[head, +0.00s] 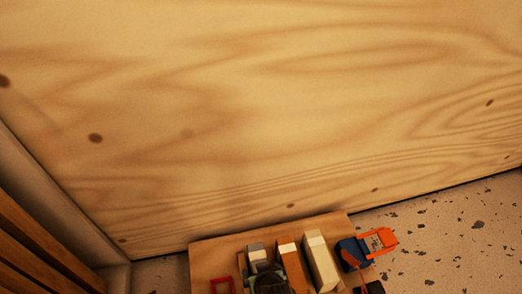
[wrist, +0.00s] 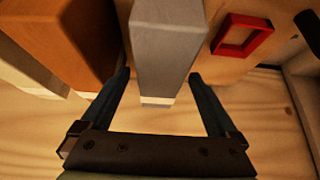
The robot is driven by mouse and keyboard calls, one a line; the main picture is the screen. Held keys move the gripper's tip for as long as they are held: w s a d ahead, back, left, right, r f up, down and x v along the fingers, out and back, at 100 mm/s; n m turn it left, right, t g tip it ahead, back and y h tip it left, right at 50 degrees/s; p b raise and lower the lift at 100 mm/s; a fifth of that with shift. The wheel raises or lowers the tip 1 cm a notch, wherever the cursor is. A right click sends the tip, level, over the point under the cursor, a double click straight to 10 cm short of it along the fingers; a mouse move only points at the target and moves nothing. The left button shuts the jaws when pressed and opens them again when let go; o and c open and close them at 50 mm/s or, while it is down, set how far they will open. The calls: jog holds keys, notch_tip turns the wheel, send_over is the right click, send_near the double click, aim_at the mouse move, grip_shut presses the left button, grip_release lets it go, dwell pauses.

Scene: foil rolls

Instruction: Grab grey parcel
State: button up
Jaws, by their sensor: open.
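The grey parcel (wrist: 168,50) is a tall grey block with a pale band near its end, in the middle of the wrist view. In the head view only part of the grey parcel (head: 257,252) shows at the bottom edge, partly hidden behind my gripper. My gripper (wrist: 160,76) is open, with one dark finger on each side of the parcel's near end. A gap shows between each finger and the parcel, so I see no grip on it. In the head view my gripper (head: 268,279) is a dark shape right by the parcel.
An orange-brown block (wrist: 75,40) and a cream block (wrist: 25,75) stand left of the parcel in the wrist view. A small red frame (wrist: 256,47) lies to its right. In the head view, an orange and blue object (head: 378,241) lies right of the blocks, and a plywood wall (head: 260,110) rises behind.

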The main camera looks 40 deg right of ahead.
jog(key=b+x, duration=0.2)
jog(key=x, duration=0.1)
jog(key=shift+d+f, duration=0.1)
jog(key=shift+f, duration=0.05)
grip_shut()
jog(key=shift+w, duration=0.1)
